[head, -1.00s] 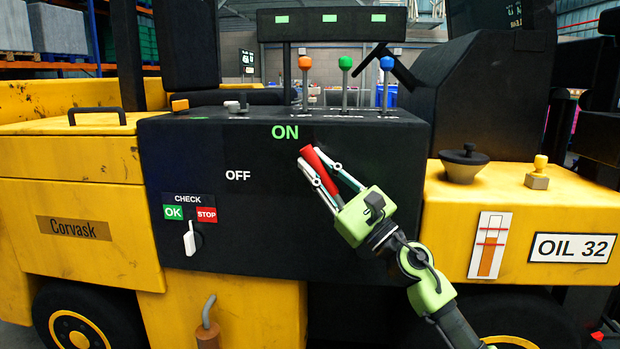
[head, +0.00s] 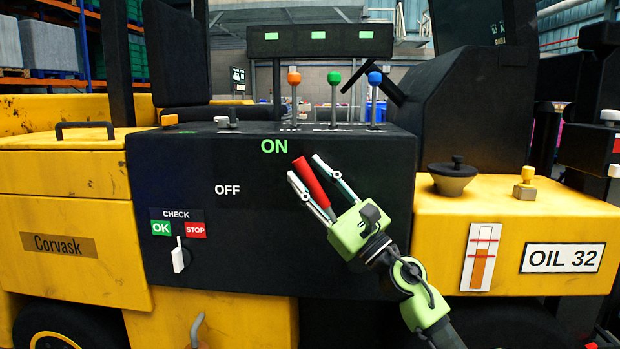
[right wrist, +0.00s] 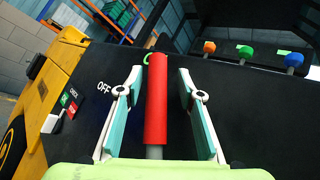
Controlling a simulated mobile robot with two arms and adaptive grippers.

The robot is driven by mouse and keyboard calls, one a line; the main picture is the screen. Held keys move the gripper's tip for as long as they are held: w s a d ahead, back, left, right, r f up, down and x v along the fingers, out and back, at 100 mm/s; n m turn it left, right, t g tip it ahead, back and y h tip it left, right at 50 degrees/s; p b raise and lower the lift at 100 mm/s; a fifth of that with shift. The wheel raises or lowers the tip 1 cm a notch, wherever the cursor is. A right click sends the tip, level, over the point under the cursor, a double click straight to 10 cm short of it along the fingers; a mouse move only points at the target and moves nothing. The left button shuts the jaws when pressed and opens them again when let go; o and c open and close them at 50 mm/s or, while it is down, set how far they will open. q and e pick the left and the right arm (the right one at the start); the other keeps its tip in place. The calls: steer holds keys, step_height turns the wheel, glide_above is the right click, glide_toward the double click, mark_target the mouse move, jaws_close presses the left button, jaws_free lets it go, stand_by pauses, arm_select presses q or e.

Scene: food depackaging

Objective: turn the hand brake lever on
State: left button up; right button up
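The hand brake lever (head: 310,180) has a red grip and stands on the black side panel (head: 240,240). Its tip leans up and left, just below and right of the green ON label (head: 274,146). The white OFF label (head: 228,189) is lower left. My right gripper (head: 304,167) is open, with a finger on each side of the red grip. In the right wrist view the lever (right wrist: 157,100) stands between the open fingers (right wrist: 158,85), with a gap on both sides. My left gripper is not in view.
A CHECK plate with a white switch (head: 178,256) is at the panel's lower left. Orange, green and blue knobbed levers (head: 334,78) stand on top. A dark knob (head: 453,172) and a yellow knob (head: 525,180) sit on the yellow body at right.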

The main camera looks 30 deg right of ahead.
steer(key=shift+f, duration=0.1)
steer(key=v, duration=1.2)
